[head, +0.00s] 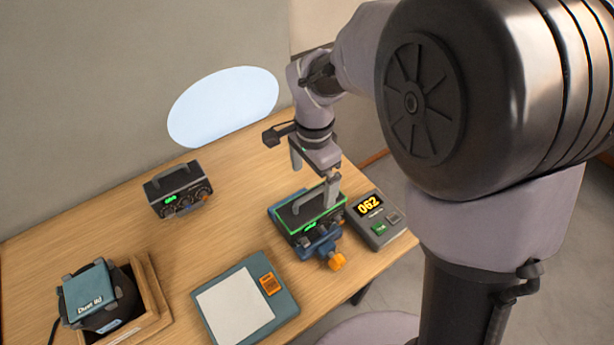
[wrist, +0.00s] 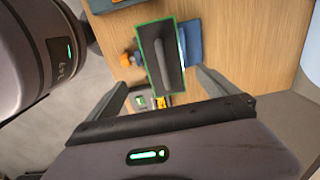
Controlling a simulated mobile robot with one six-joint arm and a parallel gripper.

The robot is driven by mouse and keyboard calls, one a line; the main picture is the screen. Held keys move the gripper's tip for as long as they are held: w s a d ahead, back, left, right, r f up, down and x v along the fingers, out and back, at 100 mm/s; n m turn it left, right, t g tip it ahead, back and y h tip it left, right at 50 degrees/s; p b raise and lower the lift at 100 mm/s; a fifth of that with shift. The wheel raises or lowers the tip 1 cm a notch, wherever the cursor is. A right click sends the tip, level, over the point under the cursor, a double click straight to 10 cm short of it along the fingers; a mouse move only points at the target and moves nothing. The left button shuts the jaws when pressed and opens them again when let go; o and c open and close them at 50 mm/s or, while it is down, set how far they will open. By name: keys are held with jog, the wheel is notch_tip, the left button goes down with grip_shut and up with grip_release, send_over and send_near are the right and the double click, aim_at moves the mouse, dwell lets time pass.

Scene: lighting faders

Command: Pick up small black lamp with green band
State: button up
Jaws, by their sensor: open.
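The small black lamp with a green band (head: 294,216) stands at the table's right side in the head view, with a grey handle on top and a green display on its front. It rests on or against a blue base with an orange knob (head: 336,261); which one I cannot tell. In the wrist view the lamp (wrist: 174,48) lies ahead, its green band outlining the black top. My gripper (head: 314,177) is open and empty, close above the lamp near its handle. In the wrist view the fingers of my gripper (wrist: 163,82) are spread to either side of the lamp's near end.
A grey device with a yellow display (head: 379,218) stands just right of the lamp. A similar black box (head: 178,189) stands at the back left. A teal-edged pad (head: 283,302) lies in front, and a wooden tray (head: 150,281) holds a dark object at front left. The table's middle is clear.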

aim_at(313, 196)
notch_tip(313, 196, down, 7)
jog(key=shift+w+d+f+b, duration=0.1)
jog(key=shift+w+b, duration=0.05)
jog(key=shift+b, duration=0.65)
jog(key=shift+f, duration=0.6)
jog(key=f, duration=0.1)
jog(key=f+b, duration=0.1)
jog(key=f, duration=0.2)
jog(key=shift+w+a+f+b, duration=0.25)
jog(key=shift+f+b, duration=0.1)
jog(key=shift+s+r, duration=0.1)
jog(key=shift+c, duration=1.1)
jog(key=c, duration=1.8)
grip_shut()
jog(key=shift+r, duration=0.15)
